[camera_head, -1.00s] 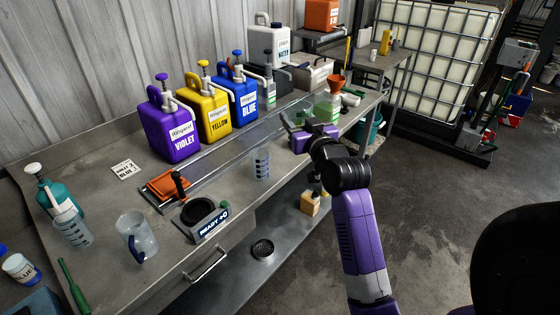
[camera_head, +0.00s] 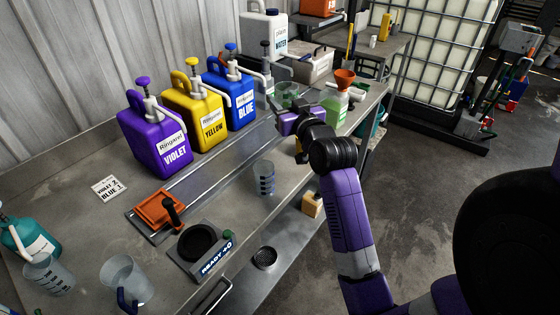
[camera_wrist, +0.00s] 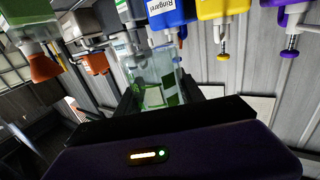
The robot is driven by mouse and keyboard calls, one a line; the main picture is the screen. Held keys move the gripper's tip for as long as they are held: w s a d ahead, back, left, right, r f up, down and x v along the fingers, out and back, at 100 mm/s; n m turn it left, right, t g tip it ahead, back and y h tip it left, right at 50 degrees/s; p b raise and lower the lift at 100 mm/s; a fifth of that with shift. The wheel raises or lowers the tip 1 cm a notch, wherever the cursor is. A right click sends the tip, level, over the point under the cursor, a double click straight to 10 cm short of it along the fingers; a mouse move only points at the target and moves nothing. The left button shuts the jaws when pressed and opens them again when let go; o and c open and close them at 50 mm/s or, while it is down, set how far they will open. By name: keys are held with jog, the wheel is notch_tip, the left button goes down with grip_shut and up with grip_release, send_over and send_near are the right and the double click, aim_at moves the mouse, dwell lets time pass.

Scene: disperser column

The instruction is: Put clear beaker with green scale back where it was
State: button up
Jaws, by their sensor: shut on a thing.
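The clear beaker with green scale (camera_wrist: 155,78) is between the dark fingers of my gripper (camera_wrist: 155,100) in the wrist view, its green marks showing. In the head view the beaker (camera_head: 287,90) shows just behind my gripper (camera_head: 298,108), partly hidden by it. My gripper is shut on the beaker, over the far part of the bench near the blue container. Whether the beaker's base touches the bench cannot be told.
Violet (camera_head: 155,135), yellow (camera_head: 193,118) and blue (camera_head: 228,95) pump containers line the back. A green-liquid bottle with orange funnel (camera_head: 334,108) stands right of my gripper. Another beaker (camera_head: 264,178) stands at the bench front, near a black-plated device (camera_head: 198,243). Bare bench lies between.

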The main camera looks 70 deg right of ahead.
notch_tip(320, 180, down, 15)
jog(key=shift+r+b, duration=0.15)
jog(key=shift+b, duration=0.8)
jog(key=shift+f+b, duration=1.1)
jog(key=shift+f, duration=1.3)
jog(key=o, duration=1.3)
jog(key=shift+o, duration=0.2)
